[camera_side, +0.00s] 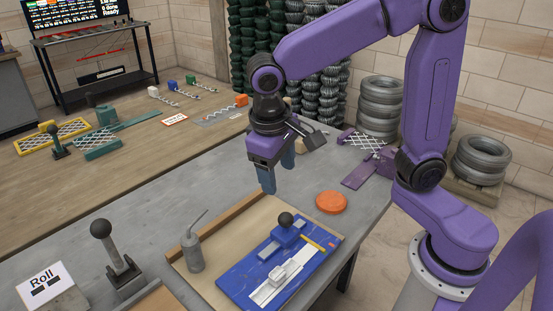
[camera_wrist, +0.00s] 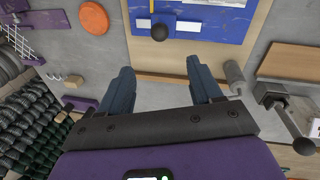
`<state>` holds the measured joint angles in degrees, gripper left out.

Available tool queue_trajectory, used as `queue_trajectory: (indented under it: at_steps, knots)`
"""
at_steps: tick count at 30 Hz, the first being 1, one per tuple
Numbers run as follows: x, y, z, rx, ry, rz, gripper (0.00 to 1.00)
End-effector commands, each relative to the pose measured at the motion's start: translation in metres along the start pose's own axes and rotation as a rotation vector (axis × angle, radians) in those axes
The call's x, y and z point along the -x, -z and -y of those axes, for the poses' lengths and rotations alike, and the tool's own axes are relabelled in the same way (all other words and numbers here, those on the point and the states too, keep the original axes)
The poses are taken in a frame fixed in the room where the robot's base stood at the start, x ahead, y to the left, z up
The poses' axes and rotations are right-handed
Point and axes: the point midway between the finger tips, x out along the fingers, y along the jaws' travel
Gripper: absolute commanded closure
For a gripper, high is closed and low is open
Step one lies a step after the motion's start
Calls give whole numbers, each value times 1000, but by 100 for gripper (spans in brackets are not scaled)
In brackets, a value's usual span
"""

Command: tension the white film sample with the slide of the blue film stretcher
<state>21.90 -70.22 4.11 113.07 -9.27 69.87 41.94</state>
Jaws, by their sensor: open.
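The blue film stretcher (camera_side: 240,278) lies on a wooden tray on the grey bench. Its blue slide (camera_side: 277,241) carries a black ball knob (camera_side: 286,219) near the back end. White strips and a small white block (camera_side: 277,273) lie along the stretcher; which part is the film sample I cannot tell. My gripper (camera_side: 277,176) is open and empty above and behind the knob, apart from it. In the wrist view, the knob (camera_wrist: 160,33) shows beyond the gap between my fingertips (camera_wrist: 159,68), and the blue plate (camera_wrist: 215,30) is partly cut off by the top edge.
A grey bottle with a thin spout (camera_side: 192,250) stands on the tray (camera_side: 228,222), left of the stretcher. An orange disc (camera_side: 331,202) lies right of the tray. A black ball-topped lever (camera_side: 115,250) and a "Roll" sign (camera_side: 45,284) are at front left. Purple parts (camera_side: 360,172) lie behind.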

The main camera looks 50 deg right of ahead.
Motion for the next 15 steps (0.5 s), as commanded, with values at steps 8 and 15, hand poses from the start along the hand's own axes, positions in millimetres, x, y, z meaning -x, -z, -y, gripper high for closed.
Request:
queue_trajectory:
  at_steps: [8, 15]
  knots:
    - [24, 0, 0, 0, 0, -1, 36]
    - [25, 0, 0, 0, 0, 0, 36]
